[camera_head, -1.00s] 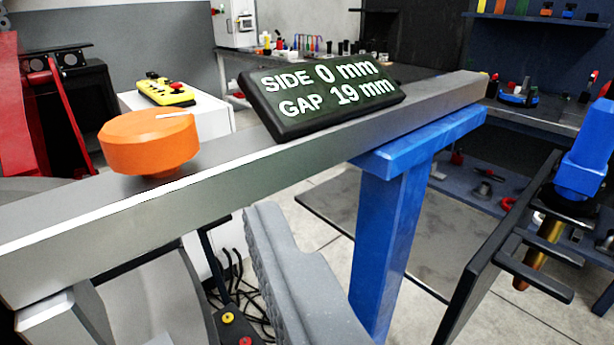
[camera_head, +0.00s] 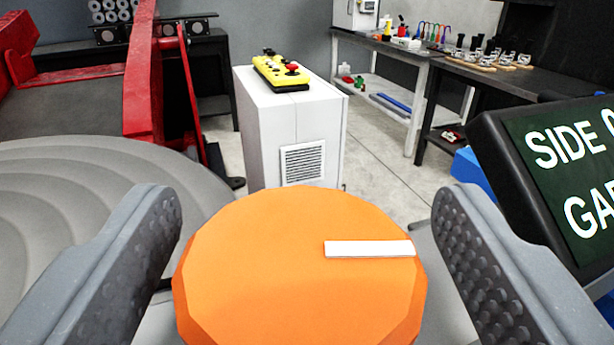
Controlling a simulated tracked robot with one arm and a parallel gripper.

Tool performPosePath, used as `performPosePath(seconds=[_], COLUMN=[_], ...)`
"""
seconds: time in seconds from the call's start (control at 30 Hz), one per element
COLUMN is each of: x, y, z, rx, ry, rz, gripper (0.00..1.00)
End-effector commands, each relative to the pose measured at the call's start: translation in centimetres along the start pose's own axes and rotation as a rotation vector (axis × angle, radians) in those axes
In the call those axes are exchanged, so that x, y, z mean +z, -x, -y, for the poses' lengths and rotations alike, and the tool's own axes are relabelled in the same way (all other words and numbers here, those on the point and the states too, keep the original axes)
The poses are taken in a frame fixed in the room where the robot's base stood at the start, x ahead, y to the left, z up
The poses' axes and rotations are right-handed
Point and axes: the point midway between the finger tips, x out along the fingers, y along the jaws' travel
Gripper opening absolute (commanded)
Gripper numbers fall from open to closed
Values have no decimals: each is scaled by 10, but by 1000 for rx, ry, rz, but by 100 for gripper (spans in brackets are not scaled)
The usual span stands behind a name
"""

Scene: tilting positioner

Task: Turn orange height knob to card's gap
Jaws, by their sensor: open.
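The orange height knob (camera_head: 290,285) fills the lower middle of the view. It has faceted sides and a white pointer mark (camera_head: 370,249) on its top, pointing to the right. My gripper (camera_head: 307,245) is open, with one grey, studded finger on each side of the knob. A gap shows between the knob and the right finger; the left finger is also close beside it. The card is not recognisable in this view.
A white cabinet (camera_head: 262,125) with a yellow control box (camera_head: 281,72) stands behind the knob. A red machine frame (camera_head: 155,70) and a large grey round table (camera_head: 80,215) are at the left. Workbenches (camera_head: 470,75) stand at the back right.

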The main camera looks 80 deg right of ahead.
Motion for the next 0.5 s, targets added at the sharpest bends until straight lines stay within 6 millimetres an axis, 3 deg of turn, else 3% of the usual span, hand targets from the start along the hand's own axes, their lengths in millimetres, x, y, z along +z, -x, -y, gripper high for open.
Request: performPosePath(seconds=[0.3, 0.47, 0.5], x=[0, 0, 0], y=[-2, -2, -2], z=[0, 0, 0], rx=[-1, -1, -1], ry=[0, 0, 0], rz=[0, 0, 0], gripper=[71, 30, 27])
